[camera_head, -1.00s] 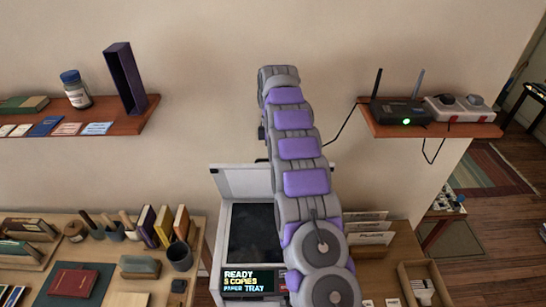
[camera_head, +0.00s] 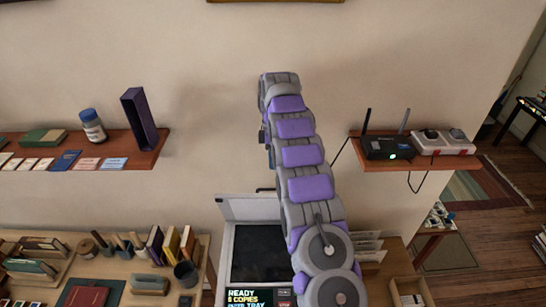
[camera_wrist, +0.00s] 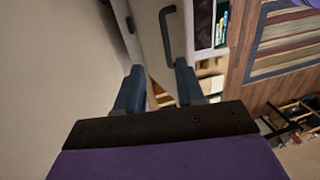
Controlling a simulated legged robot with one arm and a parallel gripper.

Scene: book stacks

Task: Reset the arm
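My arm, grey with purple pads, rises in the middle of the head view, and my gripper at its far end is hidden there. In the wrist view my gripper (camera_wrist: 159,90) shows two blue fingers standing apart with nothing held between them. Beyond the fingers is a pale panel with a dark handle (camera_wrist: 167,32). It looks like the raised lid of the copier (camera_head: 250,209), which stands behind and left of my arm in the head view. The gripper appears apart from it.
A left wall shelf (camera_head: 144,158) holds a dark upright box (camera_head: 139,120) and a jar (camera_head: 92,126). A right shelf (camera_head: 440,162) holds a router (camera_head: 390,147). The workbench (camera_head: 118,268) at lower left is crowded with books and tools. Open floor lies at far right.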

